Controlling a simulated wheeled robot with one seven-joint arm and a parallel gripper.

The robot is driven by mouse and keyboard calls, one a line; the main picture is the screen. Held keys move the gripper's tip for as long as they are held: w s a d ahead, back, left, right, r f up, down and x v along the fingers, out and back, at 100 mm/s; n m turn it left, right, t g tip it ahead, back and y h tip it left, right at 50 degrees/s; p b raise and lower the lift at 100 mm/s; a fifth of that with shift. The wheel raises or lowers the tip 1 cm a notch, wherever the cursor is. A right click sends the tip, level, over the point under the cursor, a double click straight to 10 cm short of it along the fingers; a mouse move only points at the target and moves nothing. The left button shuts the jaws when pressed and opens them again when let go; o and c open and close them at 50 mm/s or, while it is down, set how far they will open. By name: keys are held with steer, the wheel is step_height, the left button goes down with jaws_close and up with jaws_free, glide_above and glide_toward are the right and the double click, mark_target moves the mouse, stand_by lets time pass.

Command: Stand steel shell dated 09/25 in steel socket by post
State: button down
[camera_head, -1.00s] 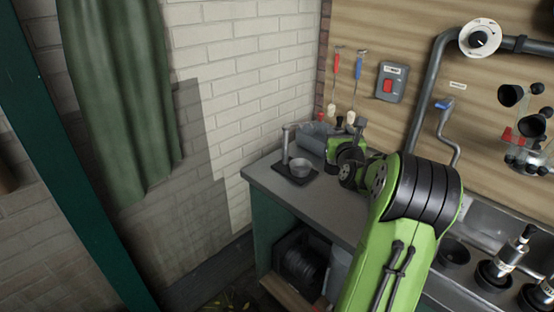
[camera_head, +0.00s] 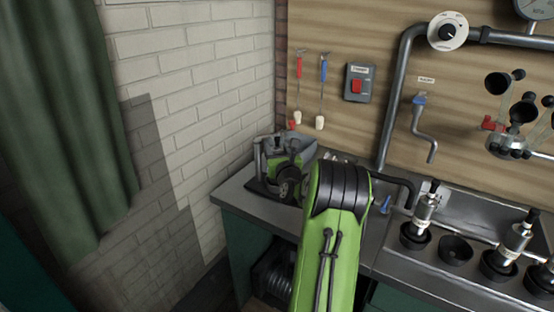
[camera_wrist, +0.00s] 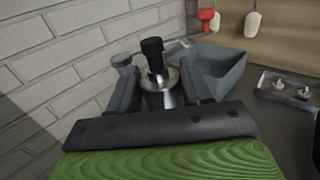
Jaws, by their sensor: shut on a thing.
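My gripper (camera_wrist: 158,92) is shut on a steel shell (camera_wrist: 162,88) with a black top, held upright between the two fingers in the wrist view. No date on it can be read. In the head view my gripper (camera_head: 282,165) is over the left end of the counter and mostly hides the shell. The steel post (camera_head: 257,158) rises from a dark base plate (camera_head: 257,188) just left of my gripper. The post's round top also shows in the wrist view (camera_wrist: 121,60), left of the shell. The steel socket is hidden behind my gripper, so I cannot tell whether the shell touches it.
A grey bin (camera_wrist: 215,70) stands behind the shell, close to the wall. Several shells, one of them here (camera_head: 425,208), stand in black holders at the right, with one empty holder (camera_head: 455,249). Red and blue-handled brushes hang above (camera_head: 323,70). A brick wall (camera_head: 200,110) borders the left.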

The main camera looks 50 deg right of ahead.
steer(key=shift+f, duration=0.1)
steer(key=shift+f, duration=0.1)
steer(key=shift+c, duration=2.4)
jaws_free()
